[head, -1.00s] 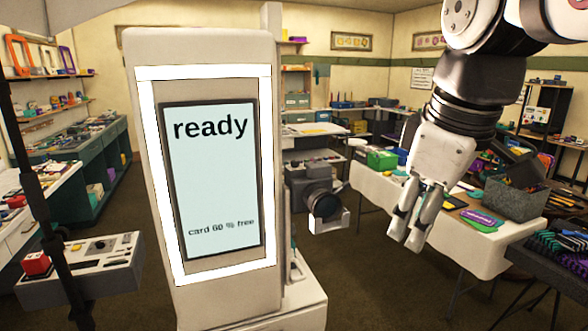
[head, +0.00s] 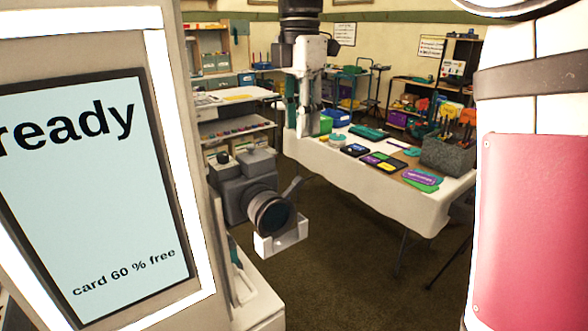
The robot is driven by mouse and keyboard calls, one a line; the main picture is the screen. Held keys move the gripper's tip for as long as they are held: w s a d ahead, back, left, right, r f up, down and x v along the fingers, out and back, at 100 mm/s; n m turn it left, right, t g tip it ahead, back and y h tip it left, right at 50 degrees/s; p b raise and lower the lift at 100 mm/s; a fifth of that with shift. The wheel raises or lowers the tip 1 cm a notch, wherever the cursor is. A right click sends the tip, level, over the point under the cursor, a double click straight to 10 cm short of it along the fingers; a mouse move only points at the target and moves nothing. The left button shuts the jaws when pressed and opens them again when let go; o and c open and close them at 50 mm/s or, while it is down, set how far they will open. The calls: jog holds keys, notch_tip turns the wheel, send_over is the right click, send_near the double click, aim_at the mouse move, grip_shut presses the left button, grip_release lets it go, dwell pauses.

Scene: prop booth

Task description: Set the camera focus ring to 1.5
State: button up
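The camera (head: 236,195) is dark grey and stands beside the display booth, left of centre, with knobs on top. Its black lens (head: 270,212) points toward the lower right. The focus ring is part of this lens barrel; I cannot read any marks or setting on it. A thin lever (head: 292,188) sticks out at the lens's right side. My gripper (head: 306,130) hangs fingers down, above and a little right of the lens, apart from the camera in the picture. Its fingers look close together and empty; I cannot tell if they are parted.
The booth's screen (head: 95,195) reads "ready" and "card 60 % free". A pale bracket (head: 283,240) sits at the lens's front below. A white-clothed table (head: 375,190) with cards and boxes stands behind, a grey bin (head: 448,155) on it. Bare floor shows at lower right.

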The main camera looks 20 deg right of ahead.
aim_at(299, 177)
notch_tip(299, 177, down, 11)
jog(key=shift+f+p, duration=0.2)
jog(key=shift+p, duration=0.75)
grip_shut()
